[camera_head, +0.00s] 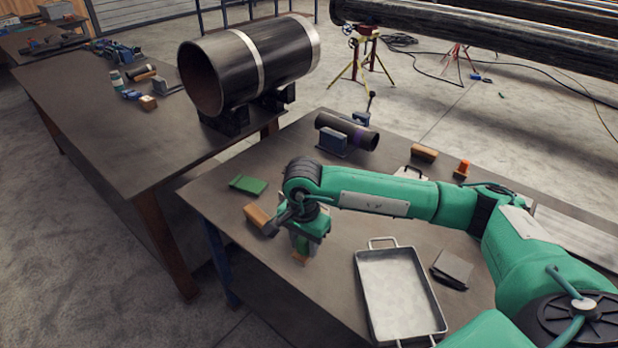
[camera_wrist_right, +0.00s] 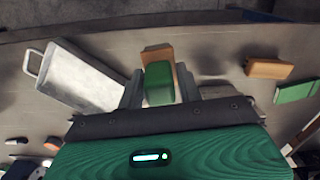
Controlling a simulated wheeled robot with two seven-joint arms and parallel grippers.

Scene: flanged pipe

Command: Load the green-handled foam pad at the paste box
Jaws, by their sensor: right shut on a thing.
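My right gripper (camera_head: 302,242) is shut on the green handle of the foam pad; the handle (camera_wrist_right: 158,84) shows between the fingers in the right wrist view. The pad's tan-orange foam (camera_head: 300,259) shows below the gripper, at or just above the tabletop; I cannot tell if it touches. A shallow grey metal tray with handles (camera_head: 366,290) lies right of the gripper, apart from the pad; it also shows in the right wrist view (camera_wrist_right: 82,78). I cannot tell for certain which container is the paste box. My left gripper is not in view.
A tan block (camera_head: 257,215) and a flat green piece (camera_head: 248,184) lie left of the gripper. A dark grey piece (camera_head: 453,266) lies right of the tray. A small dark pipe (camera_head: 347,131) rests at the table's back. A large banded pipe (camera_head: 250,62) sits on another table.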

